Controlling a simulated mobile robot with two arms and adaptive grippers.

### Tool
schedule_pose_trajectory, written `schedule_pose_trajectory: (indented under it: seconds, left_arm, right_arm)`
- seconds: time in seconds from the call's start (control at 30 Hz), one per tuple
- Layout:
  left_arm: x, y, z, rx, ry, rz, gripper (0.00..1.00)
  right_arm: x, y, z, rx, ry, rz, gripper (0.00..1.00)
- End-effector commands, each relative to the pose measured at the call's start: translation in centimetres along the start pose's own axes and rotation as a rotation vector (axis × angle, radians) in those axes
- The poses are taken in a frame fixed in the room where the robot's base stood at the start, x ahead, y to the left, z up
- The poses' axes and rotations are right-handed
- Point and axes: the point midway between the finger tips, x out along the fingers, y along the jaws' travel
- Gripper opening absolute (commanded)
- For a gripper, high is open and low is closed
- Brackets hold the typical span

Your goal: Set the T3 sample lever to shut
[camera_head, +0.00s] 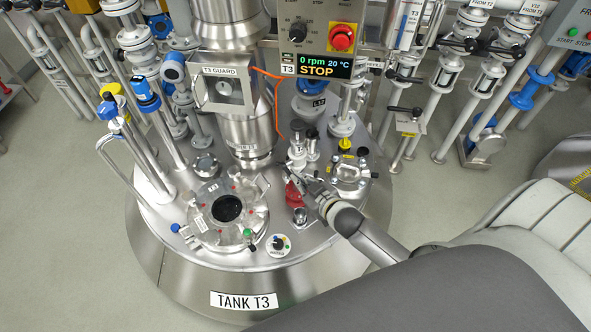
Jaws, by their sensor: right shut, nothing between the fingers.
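The top of tank T3 (160,235) fills the middle of the view, with its label on the front. A red part (293,195) stands on the tank top, right of the open round hatch (227,208). It may be the sample lever, but I cannot read a label on it, and its setting is unclear. My right gripper (289,172) reaches in from the lower right and is shut and empty, close above the red part. I cannot tell whether they touch. My left gripper is not in view.
A control box with a red stop button (342,37) and a display reading STOP (317,67) hangs above. The T3 guard (222,84), an orange cable (277,105) and upright pipes (140,160) crowd the back. A small dial (278,244) sits near the front rim.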

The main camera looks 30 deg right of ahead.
Motion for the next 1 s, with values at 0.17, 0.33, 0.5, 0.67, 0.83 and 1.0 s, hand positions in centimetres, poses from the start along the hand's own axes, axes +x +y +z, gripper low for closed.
schedule_pose_trajectory:
  seconds: [0.17, 0.33, 0.5, 0.67, 0.83, 1.0]
  left_arm:
    - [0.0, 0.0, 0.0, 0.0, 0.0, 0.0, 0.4]
    - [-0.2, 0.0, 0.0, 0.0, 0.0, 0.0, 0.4]
    - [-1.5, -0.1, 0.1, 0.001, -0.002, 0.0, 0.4]
    - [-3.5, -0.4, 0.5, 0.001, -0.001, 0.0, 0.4]
    - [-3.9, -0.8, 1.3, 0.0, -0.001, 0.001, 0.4]
    - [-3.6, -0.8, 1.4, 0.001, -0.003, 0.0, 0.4]
  right_arm:
    - [0.0, 0.0, 0.3, 0.0, -0.006, 0.0, 0.0]
    - [-0.1, 0.0, 0.1, 0.0, -0.008, 0.0, 0.0]
    - [-0.4, 0.2, -1.1, 0.001, -0.007, 0.0, 0.0]
    - [-1.3, 0.2, -3.0, 0.001, -0.004, 0.0, 0.0]
    - [-3.0, -0.3, -3.1, 0.0, -0.005, -0.001, 0.0]
    - [-6.0, -0.3, -2.7, -0.001, -0.003, 0.0, 0.0]
